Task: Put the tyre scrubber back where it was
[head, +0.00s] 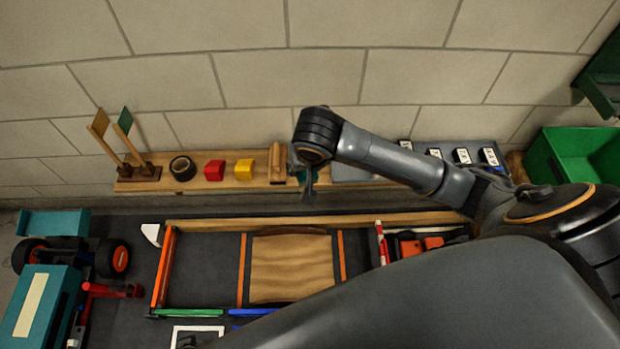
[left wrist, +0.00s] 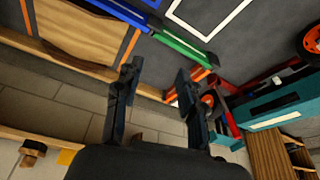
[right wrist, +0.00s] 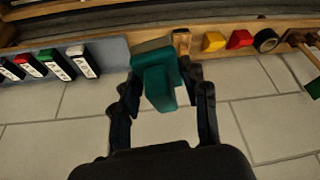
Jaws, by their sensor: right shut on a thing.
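A teal block, which looks like the tyre scrubber (right wrist: 157,80), sits between the fingers of my right gripper (right wrist: 162,92) in the right wrist view. The gripper is shut on it. In the head view my right gripper (head: 308,182) hangs over the wooden shelf (head: 225,183), just right of an upright wooden block (head: 277,163), and mostly hides the scrubber. I cannot tell whether the scrubber touches the shelf. My left gripper (left wrist: 158,82) is open and empty in the left wrist view.
The shelf also holds black tape (head: 182,168), a red block (head: 214,170), a yellow block (head: 244,169) and small flags (head: 124,120). A grey tray with labelled bottles (right wrist: 45,65) lies to the scrubber's left in the right wrist view. A green bin (head: 575,155) stands far right.

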